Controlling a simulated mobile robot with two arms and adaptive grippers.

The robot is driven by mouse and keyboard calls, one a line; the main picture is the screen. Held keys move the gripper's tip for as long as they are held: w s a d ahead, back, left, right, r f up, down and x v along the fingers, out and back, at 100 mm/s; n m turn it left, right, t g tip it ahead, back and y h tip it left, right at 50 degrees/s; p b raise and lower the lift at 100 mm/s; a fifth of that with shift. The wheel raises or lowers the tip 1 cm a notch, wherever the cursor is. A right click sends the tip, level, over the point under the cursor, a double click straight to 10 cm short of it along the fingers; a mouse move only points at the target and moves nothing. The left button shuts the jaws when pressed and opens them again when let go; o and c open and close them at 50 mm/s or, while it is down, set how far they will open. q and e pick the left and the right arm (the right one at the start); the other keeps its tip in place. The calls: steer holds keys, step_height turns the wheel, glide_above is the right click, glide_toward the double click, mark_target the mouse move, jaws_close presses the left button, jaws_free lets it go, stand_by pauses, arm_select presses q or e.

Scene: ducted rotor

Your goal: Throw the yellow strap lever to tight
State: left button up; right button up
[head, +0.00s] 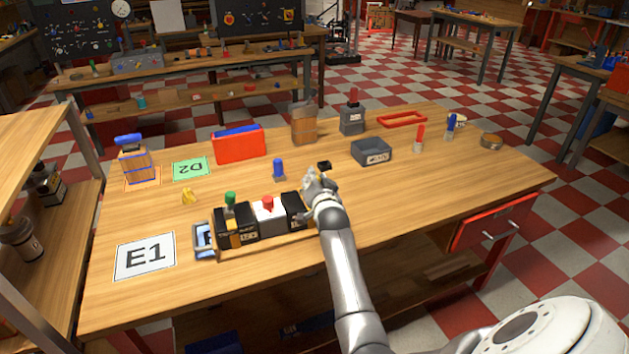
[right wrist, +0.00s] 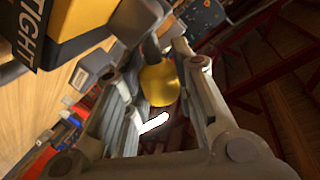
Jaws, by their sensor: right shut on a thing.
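The yellow strap lever ends in a round yellow knob (right wrist: 158,84), which sits between the fingers of my right gripper (head: 318,187) in the right wrist view. The gripper is shut on this knob. A black label reading TIGHT (right wrist: 33,32) shows at the upper left of that view, beside a yellow and dark housing (right wrist: 80,20). In the head view the gripper is at the right end of a row of black and white modules (head: 268,216) on the table, and it hides the lever there. My left gripper is not in view.
The row carries a green knob (head: 230,198) and a red knob (head: 267,202). A blue peg (head: 278,169) stands behind it. The table's right front is clear.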

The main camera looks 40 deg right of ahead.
steer(key=shift+f, duration=0.1)
steer(key=o, duration=1)
steer(key=shift+o, duration=0.2)
steer(key=v, duration=1.2)
steer(key=shift+d, duration=0.1)
